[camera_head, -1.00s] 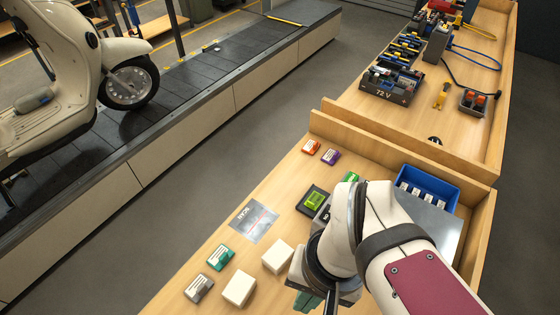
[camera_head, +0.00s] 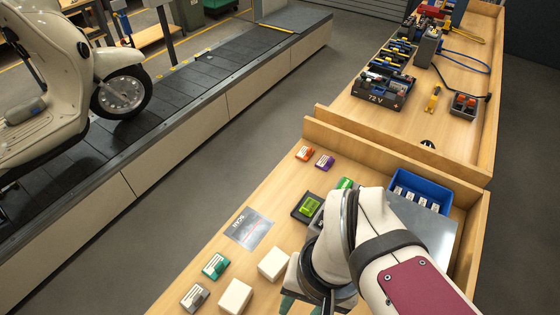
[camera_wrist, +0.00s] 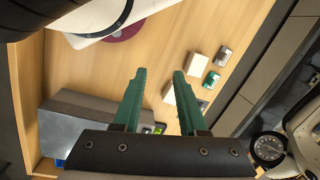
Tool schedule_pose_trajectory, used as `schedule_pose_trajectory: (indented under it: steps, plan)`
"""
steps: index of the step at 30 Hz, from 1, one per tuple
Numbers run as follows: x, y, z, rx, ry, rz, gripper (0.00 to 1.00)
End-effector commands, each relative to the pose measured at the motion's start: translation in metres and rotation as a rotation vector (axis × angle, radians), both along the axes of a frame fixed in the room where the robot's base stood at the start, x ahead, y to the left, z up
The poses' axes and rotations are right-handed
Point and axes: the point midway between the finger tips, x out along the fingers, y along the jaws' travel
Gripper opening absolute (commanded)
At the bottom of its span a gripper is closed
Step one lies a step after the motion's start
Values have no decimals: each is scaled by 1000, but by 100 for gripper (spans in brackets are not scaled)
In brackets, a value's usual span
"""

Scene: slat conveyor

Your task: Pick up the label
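My gripper (camera_head: 302,306) hangs over the near part of the wooden bench, largely hidden behind my wrist in the head view. In the wrist view its two green fingers (camera_wrist: 160,76) stand apart with only bench top showing between their tips. I cannot single out a loose label for sure. Small blocks with white printed faces lie on the bench: grey (camera_head: 195,297), teal (camera_head: 216,265), orange (camera_head: 305,153) and purple (camera_head: 325,161). A blue bin (camera_head: 449,191) holds several white-faced pieces. A grey flat-topped box (camera_wrist: 62,135) is at lower left in the wrist view.
Two white boxes (camera_head: 273,263) (camera_head: 235,297) stand beside my gripper. A SCAN mat (camera_head: 249,229) lies near the bench's left edge, and a dark pad with a green block (camera_head: 308,206) is beyond. A scooter (camera_head: 122,94) stands on the slat conveyor at left.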

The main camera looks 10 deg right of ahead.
Motion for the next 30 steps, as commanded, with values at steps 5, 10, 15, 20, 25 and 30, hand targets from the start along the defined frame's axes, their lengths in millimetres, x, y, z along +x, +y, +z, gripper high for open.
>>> schedule_pose_trajectory:
  steps: [5, 10, 15, 20, 25, 30]
  plan:
    - [0, 0, 0, 0, 0, -2, 41]
    - [64, -14, 16, -41, 55, -387, 41]
    - [197, -55, 3, -111, 121, -1208, 41]
    - [272, -87, -33, -130, 135, -1733, 41]
    - [289, -96, -62, -132, 137, -1883, 41]
    - [288, -95, -111, -133, 139, -1881, 41]
